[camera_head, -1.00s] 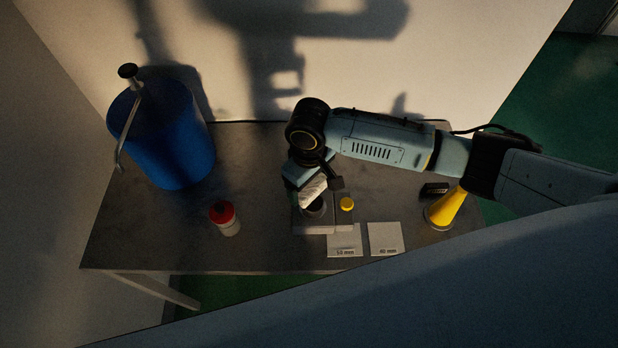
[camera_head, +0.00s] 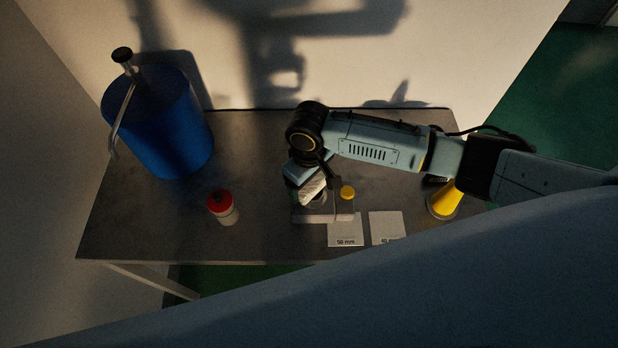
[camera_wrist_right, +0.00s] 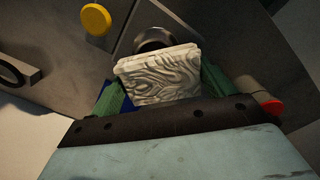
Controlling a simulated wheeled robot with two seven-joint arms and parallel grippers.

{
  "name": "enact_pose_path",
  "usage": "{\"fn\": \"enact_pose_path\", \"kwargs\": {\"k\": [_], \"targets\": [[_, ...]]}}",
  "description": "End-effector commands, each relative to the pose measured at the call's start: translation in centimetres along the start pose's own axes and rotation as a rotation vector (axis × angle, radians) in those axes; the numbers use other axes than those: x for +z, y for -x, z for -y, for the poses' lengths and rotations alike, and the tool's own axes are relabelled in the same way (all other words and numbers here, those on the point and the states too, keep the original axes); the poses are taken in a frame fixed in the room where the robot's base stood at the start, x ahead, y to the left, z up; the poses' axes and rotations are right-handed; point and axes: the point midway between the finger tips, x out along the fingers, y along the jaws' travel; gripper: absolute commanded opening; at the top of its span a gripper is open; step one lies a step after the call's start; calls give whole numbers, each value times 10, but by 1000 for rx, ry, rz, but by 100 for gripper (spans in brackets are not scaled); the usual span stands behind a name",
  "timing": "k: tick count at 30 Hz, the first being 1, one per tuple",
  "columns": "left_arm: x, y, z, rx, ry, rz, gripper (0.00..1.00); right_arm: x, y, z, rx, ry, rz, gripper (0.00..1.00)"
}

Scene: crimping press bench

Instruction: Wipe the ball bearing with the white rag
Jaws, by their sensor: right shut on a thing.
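My right gripper (camera_head: 308,184) is shut on the white rag (camera_head: 314,189), a folded pad with wavy creases. In the right wrist view the rag (camera_wrist_right: 160,76) sits between the green fingers of the gripper (camera_wrist_right: 162,88). The ball bearing (camera_wrist_right: 154,40) shows there as a dark and metallic ring just past the rag's far edge, partly hidden by it. In the head view the rag and gripper cover most of the bearing, at the grey fixture (camera_head: 325,217). Whether the rag touches the bearing I cannot tell. My left gripper is out of view.
A yellow knob (camera_head: 347,192) stands beside the rag. Two labelled white plates (camera_head: 346,229) (camera_head: 386,224) lie in front. The left front of the table (camera_head: 140,225) is clear.

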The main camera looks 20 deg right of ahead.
Motion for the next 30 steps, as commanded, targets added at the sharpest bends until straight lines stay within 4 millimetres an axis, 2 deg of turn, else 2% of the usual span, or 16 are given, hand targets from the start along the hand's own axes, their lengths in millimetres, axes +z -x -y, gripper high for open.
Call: {"fn": "enact_pose_path", "kwargs": {"k": [23,30], "targets": [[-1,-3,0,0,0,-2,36,0,-12,0,0,0,0,63],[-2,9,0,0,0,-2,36,12,-12,-4,-1,-1,4,63]]}}
